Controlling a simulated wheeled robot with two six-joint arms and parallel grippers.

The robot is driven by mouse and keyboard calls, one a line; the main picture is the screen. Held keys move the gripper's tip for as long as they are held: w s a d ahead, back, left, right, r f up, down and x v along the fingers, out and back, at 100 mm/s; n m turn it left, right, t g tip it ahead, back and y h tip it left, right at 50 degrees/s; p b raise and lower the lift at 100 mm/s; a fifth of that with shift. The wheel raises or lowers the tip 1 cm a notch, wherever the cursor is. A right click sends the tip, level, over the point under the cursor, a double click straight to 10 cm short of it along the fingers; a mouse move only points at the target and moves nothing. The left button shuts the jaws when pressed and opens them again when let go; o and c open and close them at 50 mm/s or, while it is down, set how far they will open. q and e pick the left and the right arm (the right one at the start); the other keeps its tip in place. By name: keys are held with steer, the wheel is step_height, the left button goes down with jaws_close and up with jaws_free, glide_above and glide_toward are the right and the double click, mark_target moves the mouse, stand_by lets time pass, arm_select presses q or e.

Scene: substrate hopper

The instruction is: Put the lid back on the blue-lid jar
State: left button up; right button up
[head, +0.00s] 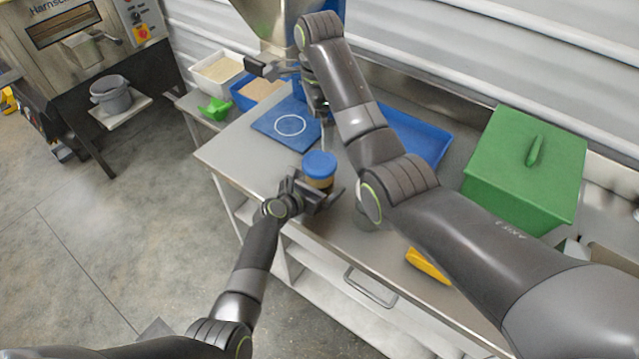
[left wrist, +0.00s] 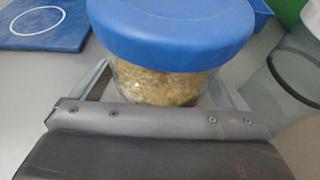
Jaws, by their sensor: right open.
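The jar (head: 318,183) stands on the steel bench, with the blue lid (head: 320,163) over its mouth. In the left wrist view the lid (left wrist: 175,30) covers the top of the clear jar (left wrist: 165,86), which holds yellowish-brown grains. The lid looks level; whether it is fully seated cannot be told. My left gripper (head: 315,190) is low at the jar, with a finger on each side of it. Whether the fingers press on the glass is unclear. My right gripper (head: 266,68) is open and empty, raised near the hopper, away from the jar.
A blue mat (head: 272,125) with a white ring lies left of the jar. A blue tray (head: 425,138) and a green lidded box (head: 525,165) stand to the right. A yellow object (head: 427,265) lies near the front edge. My right arm crosses above the bench.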

arm_select(q)
steer(key=shift+s+a+r, duration=0.15)
steer(key=shift+s+a, duration=0.1)
steer(key=shift+s, duration=0.05)
steer(key=p+v, duration=0.1)
steer(key=v, duration=1.5)
steer(key=shift+s+a, duration=0.15)
steer(key=shift+s, duration=0.05)
steer(key=shift+r, duration=0.1)
